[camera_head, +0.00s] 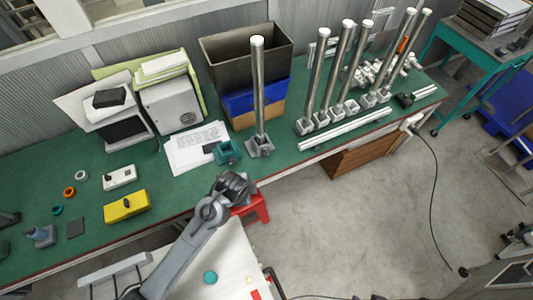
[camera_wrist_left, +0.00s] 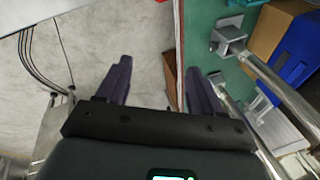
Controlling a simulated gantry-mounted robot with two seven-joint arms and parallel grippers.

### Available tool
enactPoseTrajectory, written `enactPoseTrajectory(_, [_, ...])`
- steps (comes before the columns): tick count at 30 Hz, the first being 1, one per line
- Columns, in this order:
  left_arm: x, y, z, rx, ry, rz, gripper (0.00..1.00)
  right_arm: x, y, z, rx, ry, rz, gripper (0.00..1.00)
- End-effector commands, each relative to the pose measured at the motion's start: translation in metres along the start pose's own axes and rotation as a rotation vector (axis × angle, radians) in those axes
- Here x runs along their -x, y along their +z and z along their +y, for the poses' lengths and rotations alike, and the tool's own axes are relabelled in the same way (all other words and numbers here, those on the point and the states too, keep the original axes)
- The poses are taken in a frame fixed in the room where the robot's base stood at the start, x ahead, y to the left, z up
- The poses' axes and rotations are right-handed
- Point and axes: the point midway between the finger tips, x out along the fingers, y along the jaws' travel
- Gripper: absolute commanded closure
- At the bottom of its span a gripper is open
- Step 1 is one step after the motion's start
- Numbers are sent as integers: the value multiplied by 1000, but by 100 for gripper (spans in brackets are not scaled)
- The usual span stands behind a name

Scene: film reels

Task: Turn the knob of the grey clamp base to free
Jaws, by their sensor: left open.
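A grey clamp base (camera_head: 260,147) stands near the table's front edge with a tall shiny pole (camera_head: 258,85) upright in it. In the left wrist view, the grey clamp base (camera_wrist_left: 229,36) is at the upper right, with its pole slanting down to the right. My right gripper is not in view.
A teal clamp (camera_head: 228,152) sits just left of the base. Several more poles in bases (camera_head: 322,118) and a white rail (camera_head: 345,128) stand to the right. Behind are a brown bin (camera_head: 245,60) and a blue box (camera_head: 255,99). A red stool (camera_head: 255,208) is below the edge.

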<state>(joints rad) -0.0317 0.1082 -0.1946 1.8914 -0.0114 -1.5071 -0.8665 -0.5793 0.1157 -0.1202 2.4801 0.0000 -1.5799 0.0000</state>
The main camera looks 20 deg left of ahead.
Motion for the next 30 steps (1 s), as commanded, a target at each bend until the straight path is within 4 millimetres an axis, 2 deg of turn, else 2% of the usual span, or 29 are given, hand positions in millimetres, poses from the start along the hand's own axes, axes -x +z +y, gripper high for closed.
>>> enactPoseTrajectory(1, [-38, -6, -10, -88, -12, -4, 34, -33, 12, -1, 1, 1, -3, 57])
enactPoseTrajectory(3, [-70, -17, -28, -232, -23, -15, 34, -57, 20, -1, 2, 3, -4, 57])
enactPoseTrajectory(6, [-111, -30, -56, -441, -36, -36, 34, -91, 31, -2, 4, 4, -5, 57])
enactPoseTrajectory(9, [-143, -42, -84, -641, -47, -61, 34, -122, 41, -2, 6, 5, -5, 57])
enactPoseTrajectory(12, [-166, -51, -110, -816, -52, -89, 34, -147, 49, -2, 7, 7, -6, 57])
enactPoseTrajectory(16, [-184, -59, -137, -994, -52, -120, 34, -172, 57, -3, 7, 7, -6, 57])
enactPoseTrajectory(21, [-194, -64, -158, -1134, -48, -146, 34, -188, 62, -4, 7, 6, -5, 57])
enactPoseTrajectory(26, [-200, -65, -165, -1182, -45, -155, 34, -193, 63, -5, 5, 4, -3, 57])
enactPoseTrajectory(30, [-213, -64, -167, -1185, -44, -155, 34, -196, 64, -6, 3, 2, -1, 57])
